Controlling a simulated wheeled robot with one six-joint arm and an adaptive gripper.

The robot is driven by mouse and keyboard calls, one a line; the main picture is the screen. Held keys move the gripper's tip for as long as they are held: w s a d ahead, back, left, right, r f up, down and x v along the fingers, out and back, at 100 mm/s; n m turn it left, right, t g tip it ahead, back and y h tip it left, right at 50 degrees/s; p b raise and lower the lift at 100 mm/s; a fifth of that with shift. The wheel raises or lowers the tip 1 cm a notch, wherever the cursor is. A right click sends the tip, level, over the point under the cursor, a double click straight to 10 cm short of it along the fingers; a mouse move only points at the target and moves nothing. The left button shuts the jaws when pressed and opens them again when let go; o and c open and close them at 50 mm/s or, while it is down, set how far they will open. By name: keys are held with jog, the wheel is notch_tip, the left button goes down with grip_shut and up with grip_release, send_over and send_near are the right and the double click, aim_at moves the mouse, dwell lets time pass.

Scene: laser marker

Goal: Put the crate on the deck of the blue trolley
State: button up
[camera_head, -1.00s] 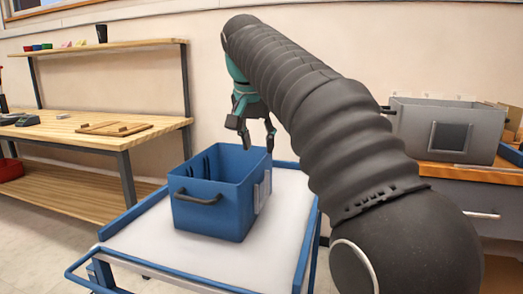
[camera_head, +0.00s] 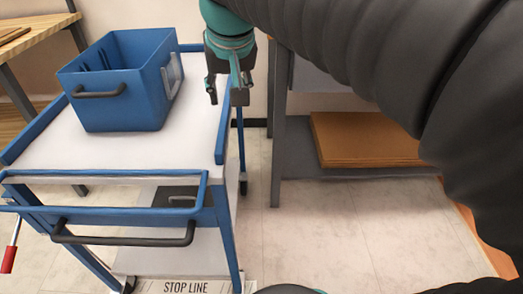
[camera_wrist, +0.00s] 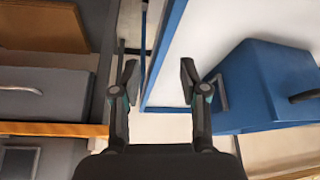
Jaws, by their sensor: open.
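The blue crate (camera_head: 125,100) stands upright on the white deck (camera_head: 60,150) of the blue trolley (camera_head: 218,150). It has a dark handle on its near side and a pale label on its right side. In the wrist view the crate (camera_wrist: 262,75) is at the right, with the deck (camera_wrist: 210,30) beside it. My gripper (camera_head: 226,97) is open and empty, to the right of the crate and over the trolley's right edge. It is apart from the crate. In the wrist view the open fingers (camera_wrist: 157,82) have floor and the trolley's edge behind them.
A grey shelf unit with brown boards (camera_head: 365,138) stands to the right of the trolley. A wooden table (camera_head: 30,38) is at the far left. The trolley's push handle (camera_head: 125,238) faces me above a STOP LINE floor marking (camera_head: 185,287).

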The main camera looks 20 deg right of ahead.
jog(key=s+d+f, duration=0.1)
jog(key=s+f, duration=0.5)
jog(key=f, duration=0.2)
jog(key=s+d+f+n, duration=0.1)
jog(key=s+d+f, duration=0.1)
jog(key=s+f, duration=0.5)
jog(key=shift+d+f+t, duration=0.25)
jog(key=shift+f+t, duration=0.05)
jog(key=shift+f, duration=0.05)
